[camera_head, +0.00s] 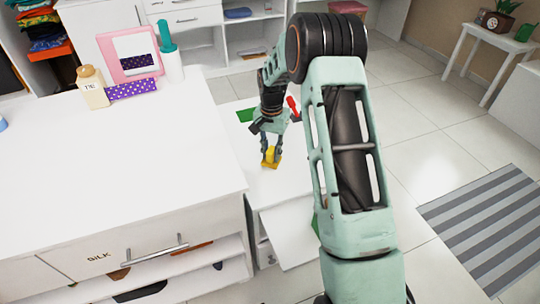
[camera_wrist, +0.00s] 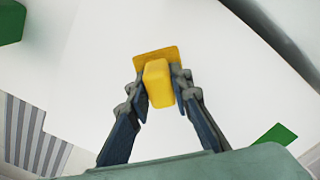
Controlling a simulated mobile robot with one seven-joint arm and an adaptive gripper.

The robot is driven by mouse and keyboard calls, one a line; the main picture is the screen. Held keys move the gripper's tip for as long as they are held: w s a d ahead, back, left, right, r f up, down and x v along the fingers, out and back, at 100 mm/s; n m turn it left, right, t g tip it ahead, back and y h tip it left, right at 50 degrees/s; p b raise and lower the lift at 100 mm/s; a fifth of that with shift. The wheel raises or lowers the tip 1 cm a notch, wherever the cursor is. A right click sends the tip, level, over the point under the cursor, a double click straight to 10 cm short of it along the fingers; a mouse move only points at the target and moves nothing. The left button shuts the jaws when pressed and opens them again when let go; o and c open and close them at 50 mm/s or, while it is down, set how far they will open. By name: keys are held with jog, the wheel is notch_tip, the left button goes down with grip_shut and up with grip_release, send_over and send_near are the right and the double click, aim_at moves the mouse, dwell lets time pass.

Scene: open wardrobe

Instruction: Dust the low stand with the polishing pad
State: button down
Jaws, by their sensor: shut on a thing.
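My gripper (camera_head: 271,152) is shut on the yellow polishing pad (camera_head: 271,159), low over the white top of the low stand (camera_head: 285,184). In the wrist view the pad (camera_wrist: 158,84) shows a block-like grip between my two fingers (camera_wrist: 158,90) and a wider flat base beyond it. The pad appears to be at or very near the stand's top (camera_wrist: 110,45); I cannot tell for sure whether it touches. My arm hides part of the stand in the head view.
A green patch (camera_head: 245,115) lies on the stand's far left; green pieces also show in the wrist view (camera_wrist: 274,138). A red item (camera_head: 293,104) is beside my wrist. A taller white counter (camera_head: 120,165) stands left, with bottles and a pink frame (camera_head: 131,53).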

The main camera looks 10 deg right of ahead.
jog(key=shift+r+p, duration=1.4)
jog(key=shift+r, duration=1.1)
